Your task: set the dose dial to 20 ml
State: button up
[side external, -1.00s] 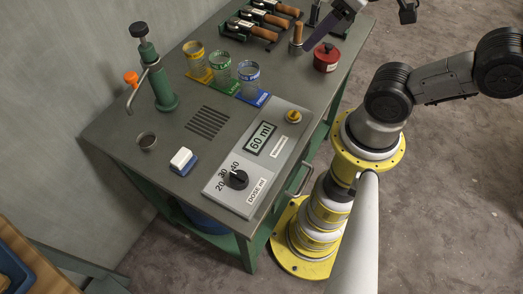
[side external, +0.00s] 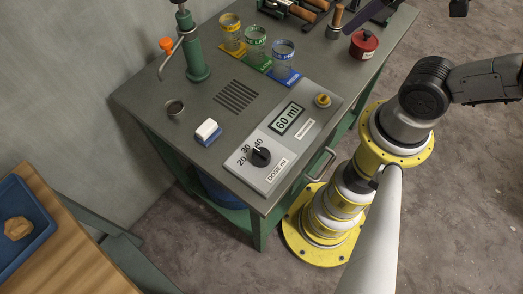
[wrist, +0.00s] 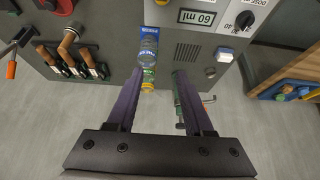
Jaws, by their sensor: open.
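The dose dial (side external: 262,157) is a black knob with a white pointer mark on the grey control panel (side external: 303,146). Marks 20, 30 and 40 lie around its upper left side. The pointer is angled up and left, around the 30 to 40 marks; I cannot tell exactly where. The display (side external: 287,118) reads 60 ml. In the wrist view the dial (wrist: 245,19) is at the upper right, well apart from my gripper (wrist: 158,74). My gripper is open, with two purple fingers, above the bench near the glasses. In the side view it is mostly cut off at the top.
Three glasses with yellow, green and blue labels (side external: 283,56) stand behind the panel. A white and blue block (side external: 207,132) and small metal cup (side external: 175,108) sit to its left. A green pump (side external: 193,50), red pot (side external: 363,43) and wooden-handled tools (wrist: 67,60) also stand on the bench.

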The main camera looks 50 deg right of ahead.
jog(key=o, duration=0.4)
jog(key=shift+s+m, duration=0.1)
jog(key=shift+m, duration=0.3)
jog(key=w+a+m+g+y, duration=0.3)
jog(key=w+a+m+g, duration=0.2)
jog(key=w+a, duration=0.55)
jog(key=n+g+h, duration=0.1)
jog(key=g, duration=0.4)
send_over(260, 150)
jog(key=w+d, duration=0.2)
jog(key=w, duration=0.3)
notch_tip(260, 150, down, 12)
jog(key=x, duration=1.2)
jog(key=shift+s+f, duration=0.2)
jog(key=shift+f, duration=0.1)
grip_shut()
